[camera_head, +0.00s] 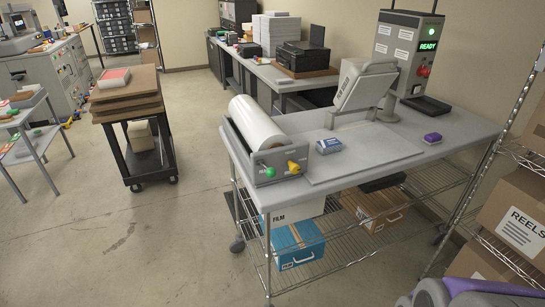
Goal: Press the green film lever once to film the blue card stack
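The green film lever (270,172) has a round green knob and sticks out of the front of a grey film unit (236,147) at the left end of the table. A yellow knob (294,167) sits just right of it. A large white film roll (256,122) lies in the unit. The blue card stack (328,146) lies on the tabletop right of the unit, apart from it, and looks bare of film. My gripper's fingers are not visible; only a grey and purple part, likely of my arm, shows at the bottom right corner.
The grey table (440,160) also holds a purple stack (432,138), a tilted grey machine head (365,85) and a post with a green READY display (428,46). A shelf with cartons (522,222) stands at right. Floor (130,250) in front and left is clear.

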